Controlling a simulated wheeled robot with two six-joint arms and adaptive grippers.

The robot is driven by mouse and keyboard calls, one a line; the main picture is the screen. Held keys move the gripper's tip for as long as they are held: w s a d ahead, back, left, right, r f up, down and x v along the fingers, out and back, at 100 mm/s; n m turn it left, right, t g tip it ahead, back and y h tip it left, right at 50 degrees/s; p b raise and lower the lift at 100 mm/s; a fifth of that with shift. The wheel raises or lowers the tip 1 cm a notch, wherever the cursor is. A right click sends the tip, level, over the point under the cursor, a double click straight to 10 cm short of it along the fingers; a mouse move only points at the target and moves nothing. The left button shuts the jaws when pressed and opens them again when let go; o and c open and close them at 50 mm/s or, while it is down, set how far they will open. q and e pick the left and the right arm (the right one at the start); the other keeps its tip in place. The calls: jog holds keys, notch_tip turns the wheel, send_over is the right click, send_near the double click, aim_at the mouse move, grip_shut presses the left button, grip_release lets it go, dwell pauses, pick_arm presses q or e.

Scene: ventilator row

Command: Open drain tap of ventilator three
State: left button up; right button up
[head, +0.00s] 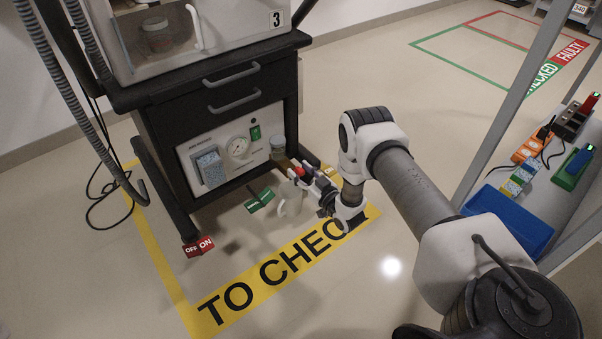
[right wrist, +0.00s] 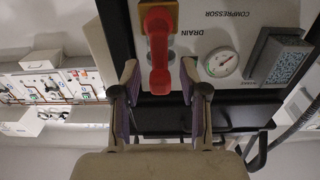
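Ventilator three (head: 158,139) is a dark cart marked 3, with a white lower panel. The panel has a round gauge (head: 238,147) and a grey block (head: 209,167). In the right wrist view the panel appears upside down, with its DRAIN label and the red drain tap handle (right wrist: 158,52) on a brass-coloured fitting (right wrist: 158,14). My right gripper (right wrist: 159,78) is open, with its two fingers apart on either side of the red handle's end; contact cannot be told. In the head view the right gripper (head: 306,178) is at the panel's right side and partly hides the tap. My left gripper is not in view.
A pale jug (head: 288,199) stands on the floor below the tap area, beside a green pedal (head: 260,200). A red OFF/ON pedal (head: 198,246) is at lower left. A shelf with a blue tray (head: 508,221) stands at right. Hoses hang at left.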

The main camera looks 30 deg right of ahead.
grip_shut()
jog(key=shift+a+n, duration=0.15)
jog(key=shift+n, duration=0.15)
jog(key=shift+s+a+f+n+p, duration=0.1)
jog(key=shift+a+f+n+p, duration=0.75)
jog(key=shift+n, duration=1.7)
jog(key=shift+s+a+f+n+p, duration=0.1)
jog(key=shift+a+f+n+p, duration=0.3)
jog(key=shift+n+p, duration=1.5)
jog(key=shift+a+f+n+p, duration=0.35)
jog(key=shift+a+f+n, duration=0.3)
jog(key=shift+n, duration=2.6)
jog(key=shift+r, duration=0.1)
jog(key=shift+o, duration=1.3)
grip_release()
